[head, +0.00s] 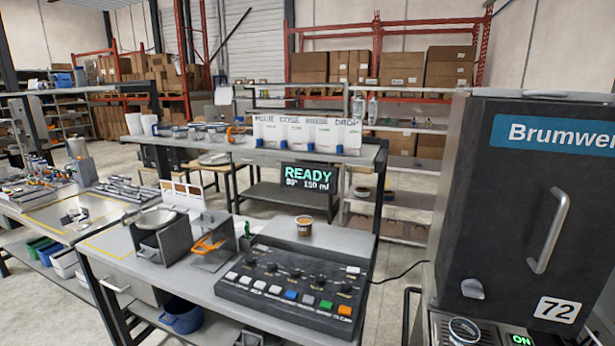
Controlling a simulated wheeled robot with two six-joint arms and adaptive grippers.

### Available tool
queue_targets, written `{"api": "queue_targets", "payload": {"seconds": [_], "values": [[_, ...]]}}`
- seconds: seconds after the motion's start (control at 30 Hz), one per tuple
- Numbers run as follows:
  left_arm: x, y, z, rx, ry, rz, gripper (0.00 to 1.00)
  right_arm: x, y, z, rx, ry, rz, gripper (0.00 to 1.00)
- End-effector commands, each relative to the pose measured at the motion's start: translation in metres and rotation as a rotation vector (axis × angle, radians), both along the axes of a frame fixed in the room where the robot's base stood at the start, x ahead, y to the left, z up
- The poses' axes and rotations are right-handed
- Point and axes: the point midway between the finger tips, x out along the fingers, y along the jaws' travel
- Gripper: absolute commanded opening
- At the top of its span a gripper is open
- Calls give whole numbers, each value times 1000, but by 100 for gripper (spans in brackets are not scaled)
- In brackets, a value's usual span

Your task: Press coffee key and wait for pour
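A dark sloped key panel (293,285) lies on the bench at the centre. Its front row has several white keys, a blue key (291,295), a green key (326,304) and an orange key (344,310); dark knobs sit behind them. A white key (353,270) is at its back right. Key labels are too small to read, so I cannot tell which is the coffee key. A brown cup (304,225) stands upright behind the panel, below a display (309,179) with green "READY" and "150 ml". Neither gripper shows in the head view.
A large dark machine (543,200) marked "Brumwe…" and "72" stands at the right, with a green "ON" display (521,340). Grey holders (162,235) and an orange-handled part (208,245) stand left of the panel. A shelf with white signs (307,135) is above.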

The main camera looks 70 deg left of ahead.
Motion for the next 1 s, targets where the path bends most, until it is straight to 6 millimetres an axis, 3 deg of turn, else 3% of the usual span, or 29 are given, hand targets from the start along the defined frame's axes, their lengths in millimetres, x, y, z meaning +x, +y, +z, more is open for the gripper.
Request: {"api": "queue_targets", "payload": {"seconds": [0.07, 0.7, 1.0], "values": [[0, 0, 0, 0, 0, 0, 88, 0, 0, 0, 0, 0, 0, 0], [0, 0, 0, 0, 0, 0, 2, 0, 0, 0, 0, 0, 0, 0], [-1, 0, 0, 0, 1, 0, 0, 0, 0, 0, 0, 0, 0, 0]]}}
